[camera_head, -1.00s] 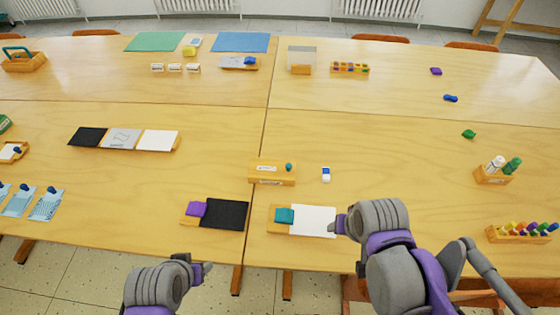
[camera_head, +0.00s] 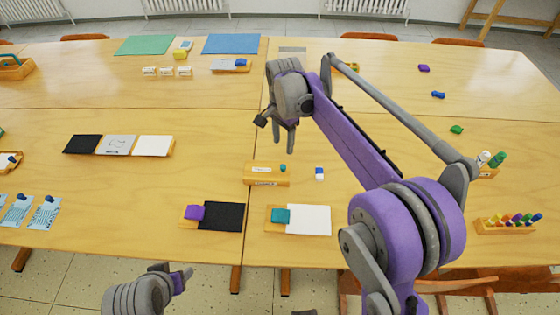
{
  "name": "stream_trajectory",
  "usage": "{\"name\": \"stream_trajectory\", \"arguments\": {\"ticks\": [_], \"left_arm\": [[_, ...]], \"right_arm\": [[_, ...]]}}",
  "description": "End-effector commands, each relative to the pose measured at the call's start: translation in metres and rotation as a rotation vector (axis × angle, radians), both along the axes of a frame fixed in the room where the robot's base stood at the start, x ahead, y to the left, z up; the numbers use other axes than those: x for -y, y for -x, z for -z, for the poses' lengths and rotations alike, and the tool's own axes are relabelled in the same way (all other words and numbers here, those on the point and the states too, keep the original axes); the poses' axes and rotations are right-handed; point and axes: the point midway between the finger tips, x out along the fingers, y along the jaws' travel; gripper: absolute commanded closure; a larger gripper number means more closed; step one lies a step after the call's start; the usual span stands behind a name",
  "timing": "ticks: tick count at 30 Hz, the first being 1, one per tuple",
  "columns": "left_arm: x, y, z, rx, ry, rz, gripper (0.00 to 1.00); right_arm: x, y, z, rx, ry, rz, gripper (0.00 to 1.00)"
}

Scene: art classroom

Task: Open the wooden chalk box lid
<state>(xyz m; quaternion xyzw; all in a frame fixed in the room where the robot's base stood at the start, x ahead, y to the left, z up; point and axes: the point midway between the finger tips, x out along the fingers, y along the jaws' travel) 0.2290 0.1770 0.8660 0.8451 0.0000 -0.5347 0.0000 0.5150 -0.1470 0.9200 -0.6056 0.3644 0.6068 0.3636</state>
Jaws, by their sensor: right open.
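A small wooden box (camera_head: 254,181) with pale labels and a teal knob on its right end stands at the middle of the tables, near the seam. It looks like the chalk box, and its top looks closed. My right gripper (camera_head: 276,131) is open and empty, fingers pointing down, above the table and beyond this box in the picture. It does not touch the box. My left gripper (camera_head: 182,279) is low at the front edge, apart from everything; its fingers are too small to read.
A blue-and-white eraser (camera_head: 319,174) lies right of the box. In front are a black panel (camera_head: 222,217) with a purple block and a white panel (camera_head: 310,221) with a teal block. My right arm covers much of the right table. Bare wood lies left of the box.

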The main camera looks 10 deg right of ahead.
Motion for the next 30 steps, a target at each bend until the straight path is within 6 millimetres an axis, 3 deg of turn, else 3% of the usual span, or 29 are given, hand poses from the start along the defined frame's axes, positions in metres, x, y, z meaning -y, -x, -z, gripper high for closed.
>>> {"name": "stream_trajectory", "arguments": {"ticks": [9, 15, 28, 30], "left_arm": [[0.0, 0.001, 0.006, -0.002, 0.0, 0.0, 0.41], [0.0, 0.001, 0.008, -0.003, 0.0, 0.0, 0.41], [0.0, 0.001, 0.009, -0.003, 0.0, 0.0, 0.41], [0.0, 0.001, 0.009, -0.003, 0.0, 0.0, 0.41]], "right_arm": [[0.0, 0.0, 0.059, 0.001, 0.0, -0.003, 0.43], [0.0, 0.0, 0.088, 0.001, 0.0, -0.003, 0.43], [0.0, 0.001, 0.1, 0.002, 0.0, -0.004, 0.43], [0.0, 0.001, 0.1, 0.002, 0.0, -0.004, 0.52]]}}
